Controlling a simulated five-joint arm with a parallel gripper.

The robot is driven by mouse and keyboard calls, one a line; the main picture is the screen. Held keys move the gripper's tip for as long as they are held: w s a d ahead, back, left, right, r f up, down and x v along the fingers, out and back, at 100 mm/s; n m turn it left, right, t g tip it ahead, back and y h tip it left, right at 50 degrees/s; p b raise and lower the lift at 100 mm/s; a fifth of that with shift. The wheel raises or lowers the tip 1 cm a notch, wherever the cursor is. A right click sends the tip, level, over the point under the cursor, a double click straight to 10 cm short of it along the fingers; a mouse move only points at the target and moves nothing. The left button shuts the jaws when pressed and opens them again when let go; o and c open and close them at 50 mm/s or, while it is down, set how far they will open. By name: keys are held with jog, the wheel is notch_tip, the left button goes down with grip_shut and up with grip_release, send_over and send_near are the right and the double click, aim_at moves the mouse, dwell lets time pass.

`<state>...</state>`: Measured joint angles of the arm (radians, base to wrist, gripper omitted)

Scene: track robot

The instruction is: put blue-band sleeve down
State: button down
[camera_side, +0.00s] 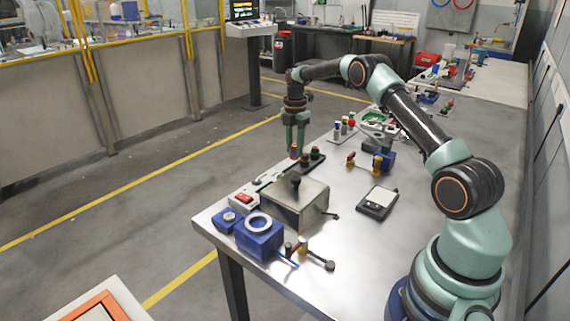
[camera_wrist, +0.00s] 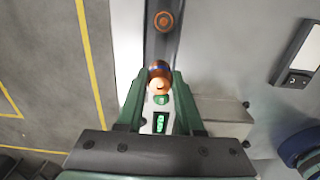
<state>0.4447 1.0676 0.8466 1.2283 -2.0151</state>
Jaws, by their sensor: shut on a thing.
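The blue-band sleeve (camera_wrist: 159,75), a small copper-coloured cylinder with a blue band, is between the fingertips of my gripper (camera_wrist: 160,84) in the wrist view. My gripper is shut on it. In the side view the sleeve (camera_side: 294,152) shows small at the tips of my gripper (camera_side: 295,148), which points down near the table's left edge. A dark strip-like rack (camera_side: 307,164) lies close by with several small pieces on it. In the wrist view this dark strip (camera_wrist: 164,47) runs beyond the sleeve and carries an orange ring (camera_wrist: 163,20). I cannot tell whether the sleeve touches anything below.
A metal box (camera_side: 294,204) with a dark knob and blue blocks (camera_side: 259,237) stand nearer on the table. A red-switch box (camera_side: 245,200) sits at the left edge. A dark scale (camera_side: 377,203) lies to the right, with bare table around it.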

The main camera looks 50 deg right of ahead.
jog(key=shift+f, duration=2.75)
jog(key=shift+f, duration=0.15)
jog(key=c, duration=0.5)
grip_release()
jog(key=shift+c, duration=0.2)
